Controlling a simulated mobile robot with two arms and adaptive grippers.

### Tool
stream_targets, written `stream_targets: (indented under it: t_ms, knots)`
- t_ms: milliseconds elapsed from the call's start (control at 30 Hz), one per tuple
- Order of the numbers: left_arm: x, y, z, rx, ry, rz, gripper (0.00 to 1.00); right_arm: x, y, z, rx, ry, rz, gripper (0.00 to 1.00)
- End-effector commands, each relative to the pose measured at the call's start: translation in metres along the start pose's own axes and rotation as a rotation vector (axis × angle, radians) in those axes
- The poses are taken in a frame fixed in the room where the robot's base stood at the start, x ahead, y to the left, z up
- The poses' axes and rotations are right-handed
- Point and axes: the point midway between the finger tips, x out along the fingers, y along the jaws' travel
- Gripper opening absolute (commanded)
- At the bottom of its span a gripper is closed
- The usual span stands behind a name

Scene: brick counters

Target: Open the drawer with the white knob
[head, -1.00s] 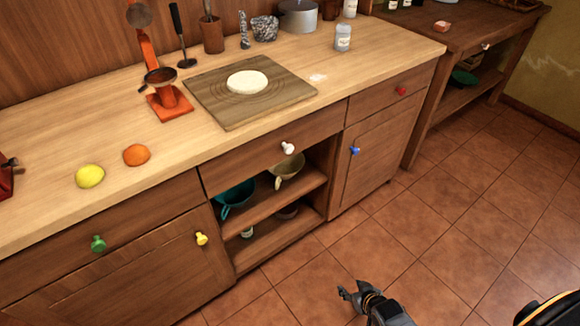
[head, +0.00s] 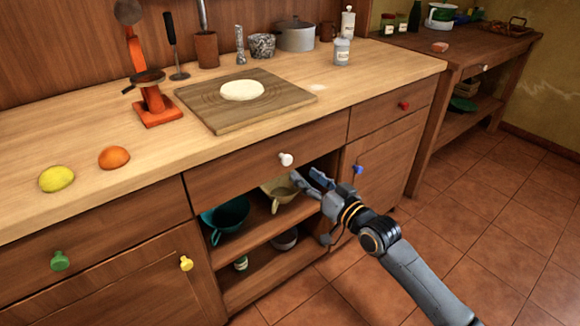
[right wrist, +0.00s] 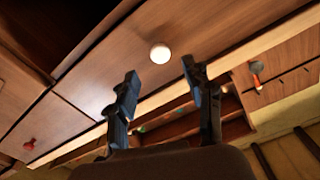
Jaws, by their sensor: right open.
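The white knob (head: 286,159) sits on the front of a closed wooden drawer (head: 235,172) under the counter's middle. In the right wrist view the white knob (right wrist: 160,53) shows ahead of the fingertips, between their lines. My right gripper (head: 312,182) is open and empty, in front of the open shelf, a little below and right of the knob and not touching it. Its two fingers (right wrist: 157,85) stand apart in the right wrist view. My left gripper is not in view.
Other knobs nearby are blue (head: 358,169), red (head: 404,105), yellow (head: 186,263) and green (head: 60,261). Below the drawer, an open shelf holds a teal bowl (head: 224,220) and a beige bowl (head: 280,190). A cutting board (head: 222,122) with dough lies on the counter. Floor in front is clear.

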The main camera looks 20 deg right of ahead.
Motion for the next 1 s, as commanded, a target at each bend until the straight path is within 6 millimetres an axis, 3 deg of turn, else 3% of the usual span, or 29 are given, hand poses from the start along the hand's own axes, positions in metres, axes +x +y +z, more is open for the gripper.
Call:
stream_targets:
  t_ms: [100,333,500,767,800,1000]
  knots:
    - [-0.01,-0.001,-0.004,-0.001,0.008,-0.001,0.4,0.027,0.0,0.001,0.001,0.002,-0.001,0.51]
    - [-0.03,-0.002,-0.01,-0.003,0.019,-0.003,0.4,0.062,0.001,0.002,0.0,-0.001,0.001,0.51]
    - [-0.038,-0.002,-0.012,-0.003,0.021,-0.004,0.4,0.073,0.0,0.001,-0.001,-0.001,0.001,0.51]
    - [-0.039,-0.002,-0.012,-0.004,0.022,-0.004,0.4,0.075,0.001,0.001,-0.001,-0.002,0.001,0.51]
    - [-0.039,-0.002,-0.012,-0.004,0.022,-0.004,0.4,0.074,0.0,0.001,-0.001,-0.002,0.001,0.49]
    - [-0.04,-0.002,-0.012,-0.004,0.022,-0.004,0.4,0.074,0.001,0.001,-0.001,-0.002,0.001,0.09]
